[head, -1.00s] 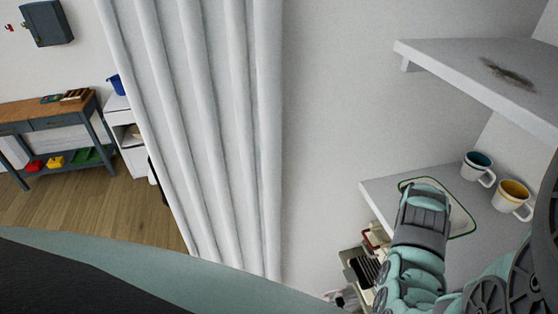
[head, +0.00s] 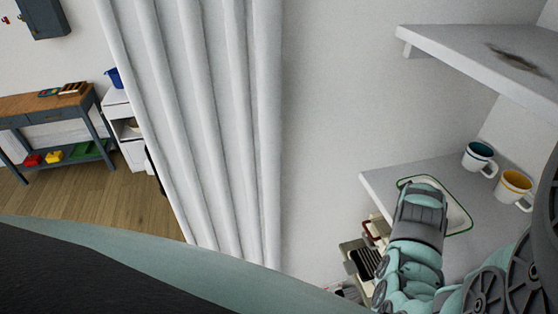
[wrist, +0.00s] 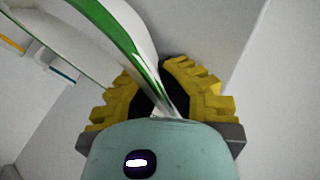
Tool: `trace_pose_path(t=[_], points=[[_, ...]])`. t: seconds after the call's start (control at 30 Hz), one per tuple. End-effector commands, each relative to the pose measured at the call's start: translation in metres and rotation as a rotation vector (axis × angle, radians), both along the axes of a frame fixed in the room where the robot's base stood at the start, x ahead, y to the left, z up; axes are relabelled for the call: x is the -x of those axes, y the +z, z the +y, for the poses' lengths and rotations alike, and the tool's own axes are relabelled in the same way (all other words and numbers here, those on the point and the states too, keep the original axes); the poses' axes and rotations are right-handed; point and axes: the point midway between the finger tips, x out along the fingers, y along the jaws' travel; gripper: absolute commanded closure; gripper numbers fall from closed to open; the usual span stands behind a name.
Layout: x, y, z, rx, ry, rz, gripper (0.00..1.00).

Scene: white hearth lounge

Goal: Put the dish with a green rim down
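The dish with a green rim (head: 459,217) is white and shallow. In the head view it is level with the lower shelf (head: 376,179), partly hidden by my gripper (head: 423,190). In the wrist view the dish's green-edged rim (wrist: 122,40) runs down between my gripper's yellow fingers (wrist: 165,95). The fingers are closed in on the rim, one on each side. I cannot tell whether the underside of the dish touches the shelf.
A teal-lined mug (head: 479,157) and a yellow-lined mug (head: 513,187) stand on the lower shelf, right of the dish. An upper shelf (head: 455,55) with a dark smudge overhangs it. Several items sit below the shelf's left end. A white curtain (head: 200,120) hangs left.

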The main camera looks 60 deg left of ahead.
Motion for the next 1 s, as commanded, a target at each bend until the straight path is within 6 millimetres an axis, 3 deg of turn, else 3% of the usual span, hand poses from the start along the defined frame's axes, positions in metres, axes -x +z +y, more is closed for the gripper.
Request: trace_pose_path(t=[0.2, 0.57, 1.0], points=[[-0.0005, -0.0036, 0.0005, -0.001, 0.000, -0.003, 0.99], [0.0027, -0.0065, 0.0016, -0.002, 0.002, 0.008, 0.62], [0.0080, -0.0076, 0.0017, -0.001, 0.005, 0.020, 0.61]])
